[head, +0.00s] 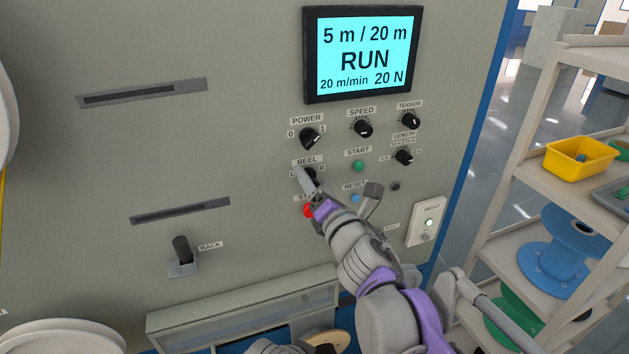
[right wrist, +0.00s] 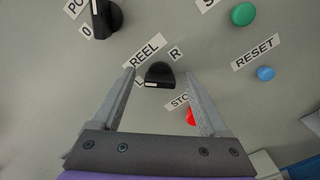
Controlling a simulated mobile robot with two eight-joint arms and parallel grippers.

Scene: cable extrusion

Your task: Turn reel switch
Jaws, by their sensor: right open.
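The reel switch (head: 311,175) is a black knob under the REEL label, between the letters L and R, on the grey machine panel. In the right wrist view the reel switch (right wrist: 159,74) shows its white mark on the side near the L. My right gripper (head: 337,183) is open in front of the panel. In the right wrist view my right gripper (right wrist: 160,74) has one finger on each side of the knob, with visible gaps. In the head view a finger partly covers the knob. My left gripper is not in view.
The red stop button (head: 308,210) is just below the knob. The POWER knob (head: 309,138), green start button (head: 358,166) and blue reset button (head: 355,198) are close by. A screen (head: 362,55) above reads RUN, 5 m / 20 m. A shelf (head: 510,165) stands at right.

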